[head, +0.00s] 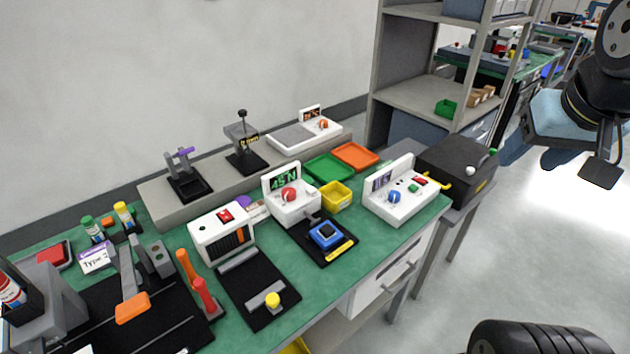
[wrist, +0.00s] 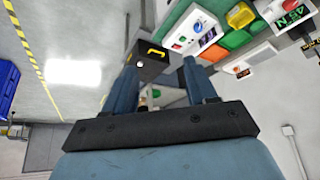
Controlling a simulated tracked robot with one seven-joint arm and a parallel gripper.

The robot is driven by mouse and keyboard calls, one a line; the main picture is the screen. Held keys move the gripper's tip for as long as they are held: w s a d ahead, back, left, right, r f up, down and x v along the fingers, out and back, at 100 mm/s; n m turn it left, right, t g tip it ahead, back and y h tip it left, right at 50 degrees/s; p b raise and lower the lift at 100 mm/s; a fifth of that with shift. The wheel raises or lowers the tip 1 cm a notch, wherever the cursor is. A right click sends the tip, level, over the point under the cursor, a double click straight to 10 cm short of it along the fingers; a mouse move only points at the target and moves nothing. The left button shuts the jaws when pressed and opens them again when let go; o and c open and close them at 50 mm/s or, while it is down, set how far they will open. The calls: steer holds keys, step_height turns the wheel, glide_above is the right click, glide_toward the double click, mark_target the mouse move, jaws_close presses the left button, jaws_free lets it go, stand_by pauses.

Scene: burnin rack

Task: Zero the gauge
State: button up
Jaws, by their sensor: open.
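The gauge (head: 292,205) is a white box on the green bench with a green display reading about 45 N and a red knob (head: 289,194) on its front. A black plate (head: 322,247) with a blue block (head: 326,235) lies in front of it. The gauge also shows at the top right edge of the wrist view (wrist: 288,17), partly cut off. My gripper (wrist: 162,72) is open and empty, its two blue fingers apart. It is up in the air, right of the bench and well away from the gauge. My arm shows at the right of the head view.
A white unit with blue knob (head: 398,200) stands right of the gauge, a yellow bin (head: 336,197) between them. A black box (head: 456,168) stands beyond the bench's right end. A white scale (head: 303,137) sits on the back ledge. The floor right is clear.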

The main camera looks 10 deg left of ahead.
jaws_close()
stand_by(0.3)
stand_by(0.9)
